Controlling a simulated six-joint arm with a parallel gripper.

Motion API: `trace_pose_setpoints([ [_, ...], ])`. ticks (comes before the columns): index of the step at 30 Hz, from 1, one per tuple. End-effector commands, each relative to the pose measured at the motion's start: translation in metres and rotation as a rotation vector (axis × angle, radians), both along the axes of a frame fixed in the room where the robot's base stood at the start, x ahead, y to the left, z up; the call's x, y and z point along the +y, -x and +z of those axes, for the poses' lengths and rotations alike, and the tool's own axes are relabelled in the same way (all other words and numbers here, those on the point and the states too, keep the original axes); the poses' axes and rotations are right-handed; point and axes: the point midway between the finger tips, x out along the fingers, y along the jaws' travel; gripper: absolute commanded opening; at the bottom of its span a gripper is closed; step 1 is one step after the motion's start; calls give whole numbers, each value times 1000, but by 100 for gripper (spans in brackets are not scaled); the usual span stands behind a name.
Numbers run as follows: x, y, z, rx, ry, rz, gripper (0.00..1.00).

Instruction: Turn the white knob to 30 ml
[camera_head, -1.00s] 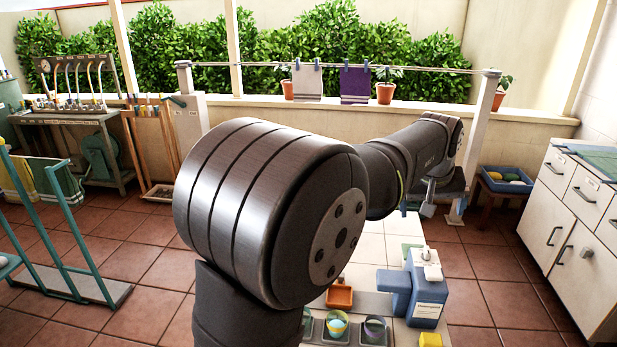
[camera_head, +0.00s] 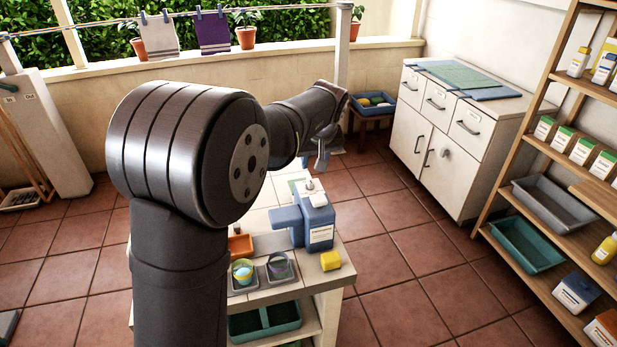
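A blue dispenser (camera_head: 320,222) with a white label stands on the white-tiled bench, at its right side. A small white part (camera_head: 316,198) sits on its top; it looks like the knob, but its markings are too small to read. My gripper (camera_head: 322,163) hangs at the far end of my arm, pointing down, above and beyond the dispenser in the picture. It appears apart from the white part. Its fingers are too small and partly hidden to tell whether they are open or shut.
A white cabinet (camera_head: 437,155) and a wooden shelf (camera_head: 515,150) stand to the right. Tiled floor lies clear between.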

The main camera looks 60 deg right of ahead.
Motion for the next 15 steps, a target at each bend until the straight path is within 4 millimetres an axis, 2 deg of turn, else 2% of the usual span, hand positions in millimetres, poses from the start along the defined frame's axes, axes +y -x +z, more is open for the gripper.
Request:
trace_pose_setpoints([
  [1, -2, -3, -13, 1, -5, 1, 35],
  [6, -12, -13, -45, 1, -3, 1, 35],
  [10, -18, -19, -66, 1, -2, 0, 35],
  [15, -23, -24, -81, 1, -1, 0, 35],
])
